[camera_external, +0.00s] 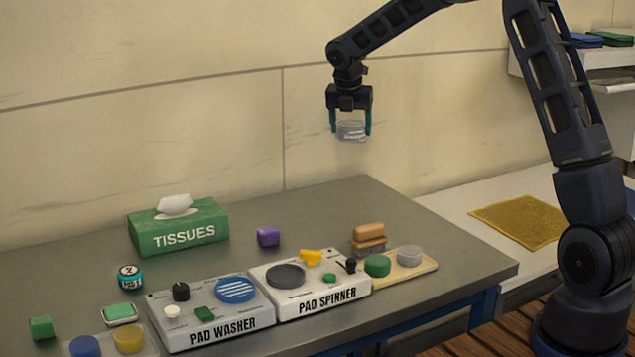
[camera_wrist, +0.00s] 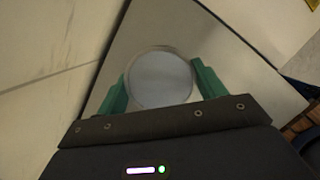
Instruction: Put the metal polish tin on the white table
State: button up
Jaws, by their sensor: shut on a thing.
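My gripper (camera_external: 350,124) is shut on a small round silver tin with a pale label, the metal polish tin (camera_external: 351,131). It holds the tin high above the back of the grey table (camera_external: 350,195), clear of the surface. In the wrist view the tin's round grey top (camera_wrist: 160,79) sits between the green fingers of my gripper (camera_wrist: 160,85). The white table (camera_external: 500,200) stands to the right of the grey table, partly hidden by my arm.
A yellow cloth (camera_external: 522,220) lies on the white table, with bare surface to its left. The grey table holds a tissue box (camera_external: 178,228), pad washer (camera_external: 210,312), pad spinner (camera_external: 312,283) and tan tray (camera_external: 425,266). A shelf (camera_external: 608,58) is at upper right.

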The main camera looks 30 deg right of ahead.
jog(key=w+d+f, duration=0.1)
jog(key=d+f, duration=0.2)
jog(key=d, duration=0.7)
jog(key=w+d+f, duration=0.1)
jog(key=d+f, duration=0.2)
jog(key=d, duration=0.7)
jog(key=d+f, duration=0.3)
jog(key=d, duration=0.7)
jog(key=s+a+x, duration=0.1)
jog(key=x, duration=0.5)
jog(key=s+a+x, duration=0.1)
jog(key=x, duration=0.6)
jog(key=s+a+f+x, duration=0.1)
jog(key=x, duration=0.5)
jog(key=shift+a+f, duration=0.1)
jog(key=shift+f, duration=0.1)
jog(key=shift+f, duration=0.1)
jog(key=o, duration=1.1)
